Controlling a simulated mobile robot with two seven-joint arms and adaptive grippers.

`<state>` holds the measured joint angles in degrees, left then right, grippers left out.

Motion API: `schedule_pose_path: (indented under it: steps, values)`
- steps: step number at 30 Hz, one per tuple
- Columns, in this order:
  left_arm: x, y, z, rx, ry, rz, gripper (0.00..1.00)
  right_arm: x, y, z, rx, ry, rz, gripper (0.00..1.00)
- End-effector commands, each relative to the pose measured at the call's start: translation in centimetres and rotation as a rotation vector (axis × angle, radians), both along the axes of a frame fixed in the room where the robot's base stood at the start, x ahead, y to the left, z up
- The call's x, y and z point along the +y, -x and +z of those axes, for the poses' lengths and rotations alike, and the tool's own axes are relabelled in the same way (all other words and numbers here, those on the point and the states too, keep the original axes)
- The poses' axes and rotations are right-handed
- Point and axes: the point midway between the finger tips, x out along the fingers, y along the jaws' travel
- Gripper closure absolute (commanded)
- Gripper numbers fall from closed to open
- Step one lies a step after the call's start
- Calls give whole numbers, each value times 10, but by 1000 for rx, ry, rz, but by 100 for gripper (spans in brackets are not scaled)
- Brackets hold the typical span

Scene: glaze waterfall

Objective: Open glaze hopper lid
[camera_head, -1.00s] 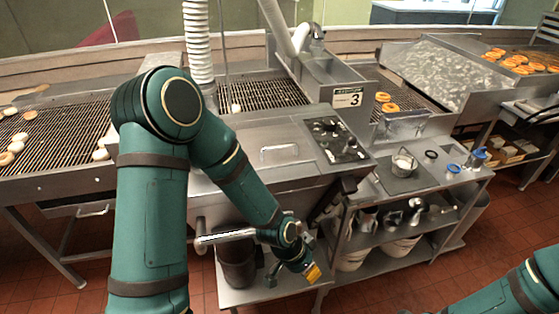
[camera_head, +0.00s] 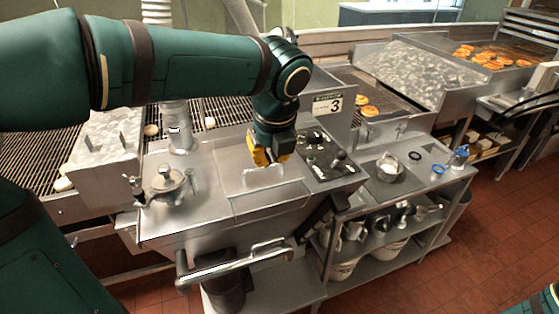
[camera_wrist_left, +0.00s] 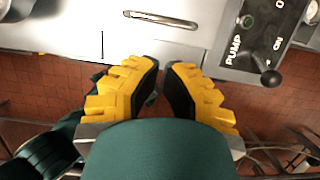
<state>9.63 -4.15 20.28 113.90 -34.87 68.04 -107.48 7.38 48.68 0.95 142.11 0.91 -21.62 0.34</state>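The glaze hopper lid (camera_head: 268,196) is a flat steel panel on the counter, lying flat and shut. Its bar handle (camera_head: 262,180) lies just below my left gripper (camera_head: 270,163) in the head view. In the left wrist view the handle (camera_wrist_left: 160,19) is a thin bar near the top, beyond the fingertips and apart from them. My left gripper (camera_wrist_left: 162,64) has yellow fingers with dark pads, a narrow gap between the tips, and nothing held. My right gripper is out of view; only green parts of my right arm show at the lower right.
A control panel (camera_head: 325,158) with a black-knobbed lever sits right of the lid. A sign with 3 (camera_head: 328,104) stands behind it. A round-topped steel fitting (camera_head: 168,185) is to the left, and a long bar (camera_head: 235,263) runs along the front. A shelf cart (camera_head: 420,180) stands right.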

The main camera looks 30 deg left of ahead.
Motion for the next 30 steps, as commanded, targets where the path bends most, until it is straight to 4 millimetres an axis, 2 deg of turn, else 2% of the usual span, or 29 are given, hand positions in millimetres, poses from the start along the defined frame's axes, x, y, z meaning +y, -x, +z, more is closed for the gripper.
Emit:
schedule_pose_path:
  steps: [2, 5, 19, 24, 30]
  values:
    - [5, 4, 9, 3, -28, -22, 100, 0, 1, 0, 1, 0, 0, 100]
    - [7, 5, 6, 10, -38, -33, 100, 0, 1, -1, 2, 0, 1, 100]
    - [24, -9, -67, 10, -35, -32, 100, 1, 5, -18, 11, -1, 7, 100]
    - [28, -12, -80, 7, -35, -30, 100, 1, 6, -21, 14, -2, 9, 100]
    - [29, -13, -84, 7, -34, -30, 100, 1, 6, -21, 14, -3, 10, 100]
